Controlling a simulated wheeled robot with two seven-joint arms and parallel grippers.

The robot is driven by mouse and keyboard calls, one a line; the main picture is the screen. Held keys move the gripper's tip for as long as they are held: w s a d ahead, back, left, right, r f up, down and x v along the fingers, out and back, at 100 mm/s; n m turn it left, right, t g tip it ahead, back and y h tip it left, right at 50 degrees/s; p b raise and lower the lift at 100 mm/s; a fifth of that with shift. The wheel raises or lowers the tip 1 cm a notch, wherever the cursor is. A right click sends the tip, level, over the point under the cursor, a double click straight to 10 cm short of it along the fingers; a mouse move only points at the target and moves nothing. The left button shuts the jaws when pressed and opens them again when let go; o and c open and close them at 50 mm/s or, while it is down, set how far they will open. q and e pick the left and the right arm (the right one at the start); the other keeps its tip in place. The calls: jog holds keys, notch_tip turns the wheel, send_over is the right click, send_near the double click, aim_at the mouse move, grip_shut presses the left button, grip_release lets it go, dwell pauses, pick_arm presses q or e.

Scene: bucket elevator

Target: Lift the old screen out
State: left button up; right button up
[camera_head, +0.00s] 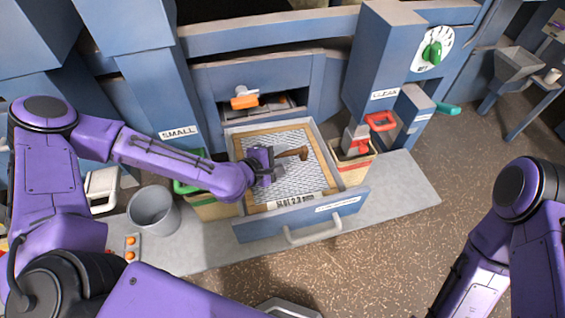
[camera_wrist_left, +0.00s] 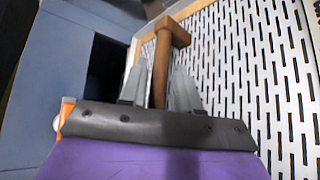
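The screen (camera_head: 292,185), a slotted metal sheet in a light wooden frame with a slot-size label on its front edge, lies in the pulled-out drawer (camera_head: 338,209). My left gripper (camera_head: 278,172) is above the screen, near its middle. Its fingers lie close on both sides of a brown wooden hammer-shaped piece (camera_head: 292,153) and look shut on it. In the left wrist view, this piece (camera_wrist_left: 162,65) runs out between the fingers, with the slotted sheet (camera_wrist_left: 245,70) to the right. Whether the piece is fixed to the screen cannot be told. My right gripper is out of view.
A grey bucket (camera_head: 153,211) stands left of the drawer. Bins flank the drawer, one with a green handle (camera_head: 187,186) and one holding a red-handled tool (camera_head: 355,141).

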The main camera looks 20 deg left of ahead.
pick_arm(q)
grip_shut()
dwell(1.3)
